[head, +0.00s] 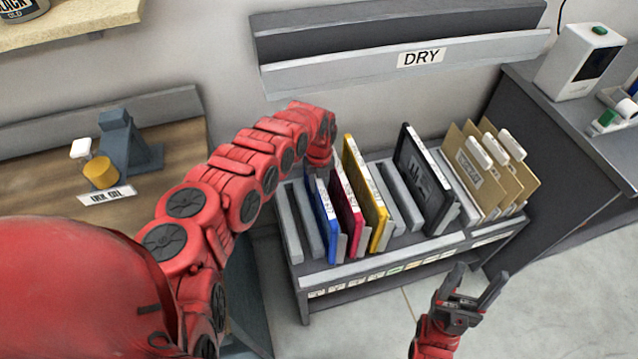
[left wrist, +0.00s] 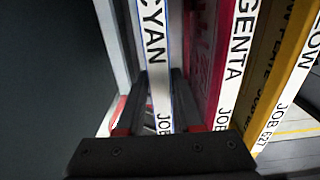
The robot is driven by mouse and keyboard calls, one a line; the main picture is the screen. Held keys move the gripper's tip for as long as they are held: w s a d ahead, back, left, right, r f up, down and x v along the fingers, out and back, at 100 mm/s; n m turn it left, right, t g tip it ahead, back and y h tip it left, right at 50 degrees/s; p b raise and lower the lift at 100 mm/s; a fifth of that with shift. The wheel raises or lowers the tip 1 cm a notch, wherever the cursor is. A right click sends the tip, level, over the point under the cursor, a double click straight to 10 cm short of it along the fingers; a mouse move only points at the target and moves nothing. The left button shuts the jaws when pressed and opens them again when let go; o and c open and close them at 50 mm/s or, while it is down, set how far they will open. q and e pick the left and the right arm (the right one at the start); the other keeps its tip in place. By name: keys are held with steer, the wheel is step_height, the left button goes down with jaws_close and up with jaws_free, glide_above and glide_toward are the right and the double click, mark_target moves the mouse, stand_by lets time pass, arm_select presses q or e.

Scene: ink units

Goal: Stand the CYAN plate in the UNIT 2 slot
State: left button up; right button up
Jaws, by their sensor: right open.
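The cyan plate, blue-faced with a white label edge (head: 326,222), stands upright at the left of the plates in the grey rack (head: 330,272). Its CYAN label (left wrist: 156,50) is readable in the left wrist view. My left gripper (left wrist: 160,90) has one finger on each side of that edge; whether they press on it I cannot tell. In the head view, my left arm reaches over the rack's rear left and its fingers are hidden. My right gripper (head: 481,272) is open and empty, in front of the rack's right part. No UNIT 2 label is readable.
A magenta plate (head: 346,212) and a yellow plate (head: 366,195) stand to the cyan plate's right. Further right are a black plate (head: 422,180) and tan folders (head: 472,168). A DRY ledge (head: 480,52) hangs behind. Empty slots lie between yellow and black.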

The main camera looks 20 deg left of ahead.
arm_select(q)
steer(key=o, duration=0.4)
step_height(320, 180, up, 17)
steer(key=b, duration=0.1)
steer(key=shift+r, duration=0.2)
stand_by(0.4)
step_height(320, 180, up, 5)
steer(key=shift+p, duration=0.55)
